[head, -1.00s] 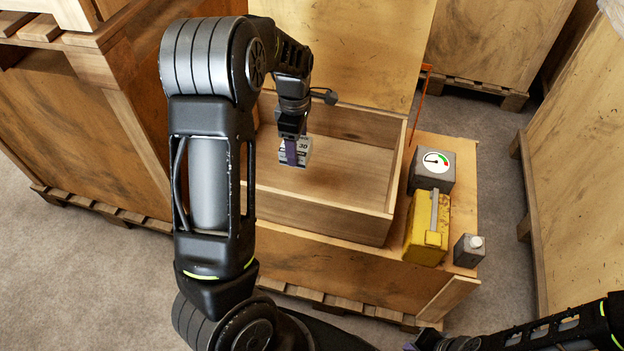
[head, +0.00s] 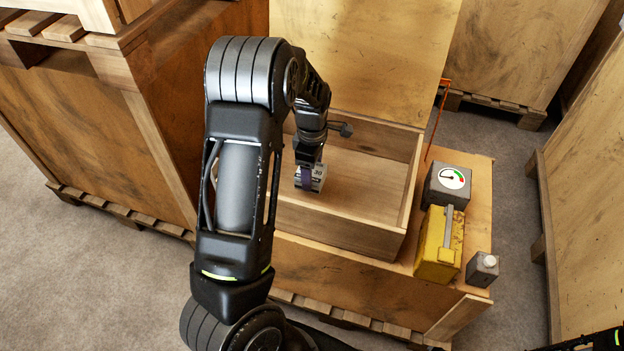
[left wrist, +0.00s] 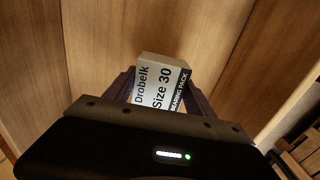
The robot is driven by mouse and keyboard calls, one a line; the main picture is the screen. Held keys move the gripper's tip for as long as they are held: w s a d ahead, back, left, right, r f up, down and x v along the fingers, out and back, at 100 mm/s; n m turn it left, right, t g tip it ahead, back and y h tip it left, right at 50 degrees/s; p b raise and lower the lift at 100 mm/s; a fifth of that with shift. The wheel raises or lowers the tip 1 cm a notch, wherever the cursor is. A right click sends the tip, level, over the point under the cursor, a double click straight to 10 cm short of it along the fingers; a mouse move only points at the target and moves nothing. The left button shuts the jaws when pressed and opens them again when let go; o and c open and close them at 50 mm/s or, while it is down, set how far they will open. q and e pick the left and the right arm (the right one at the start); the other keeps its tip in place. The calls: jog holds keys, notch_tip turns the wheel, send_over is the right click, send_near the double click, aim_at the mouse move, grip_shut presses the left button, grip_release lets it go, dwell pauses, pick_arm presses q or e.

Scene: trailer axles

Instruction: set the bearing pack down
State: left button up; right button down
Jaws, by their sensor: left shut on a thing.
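My right gripper is out of view; only a bit of my right arm shows at the bottom right corner.
An orange rod (head: 437,120) rises by the box's back right corner. Large crates stand around. The box's right floor is clear.

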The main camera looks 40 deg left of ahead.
pick_arm(q)
jog(key=shift+f, duration=1.75)
jog(key=shift+f+b, duration=0.2)
jog(key=shift+b, duration=0.1)
jog(key=o, duration=1.8)
jog(key=shift+r, duration=0.1)
notch_tip(320, 180, up, 12)
jog(key=shift+r+p, duration=0.1)
jog(key=shift+p, duration=0.8)
